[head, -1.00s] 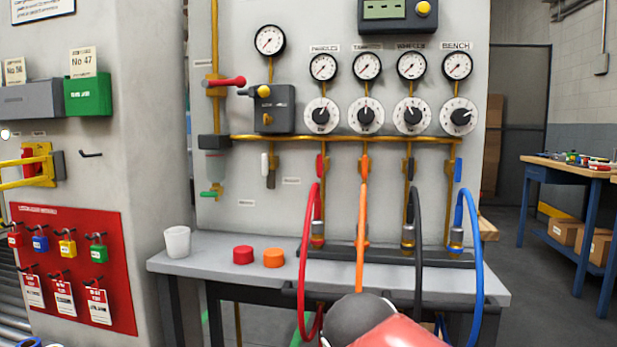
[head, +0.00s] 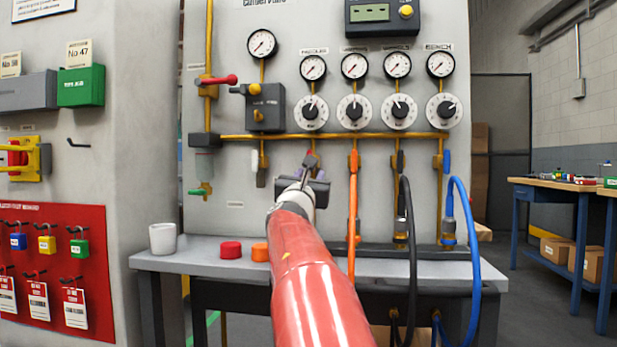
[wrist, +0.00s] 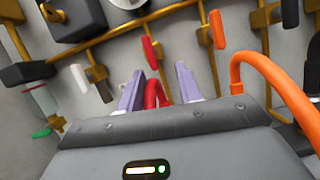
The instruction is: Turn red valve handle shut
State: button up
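Two red handles show. A red lever (head: 217,80) lies horizontal on the yellow pipe at the panel's upper left. A small red valve handle (wrist: 150,52) stands nearly in line with its drop pipe above the red hose (wrist: 152,93) in the wrist view; my gripper mostly hides it in the head view. My gripper (wrist: 160,85) is open, its two purple fingers apart and pointing at the panel. The red handle appears just beyond the fingertips, with the red hose behind the gap. I see no contact. In the head view my gripper (head: 310,170) is left of the orange hose.
The orange hose (head: 353,215) hangs close to my gripper's right, with black (head: 408,215) and blue (head: 470,215) hoses farther right. A white handle (wrist: 79,78) is on the left. A bench (head: 200,252) below carries a white cup (head: 162,239) and red and orange caps.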

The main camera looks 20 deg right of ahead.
jog(key=shift+n+t, duration=0.5)
jog(key=shift+n, duration=0.3)
jog(key=p+x, duration=0.1)
jog(key=x, duration=0.1)
jog(key=a+p+x, duration=0.1)
jog(key=x, duration=0.1)
jog(key=p+x, duration=0.2)
jog(key=x, duration=0.1)
jog(key=shift+w+a+r, duration=0.15)
jog(key=shift+w+r, duration=0.15)
jog(key=shift+w, duration=0.1)
jog(key=shift+w+d, duration=0.35)
jog(key=shift+w, duration=0.1)
grip_shut()
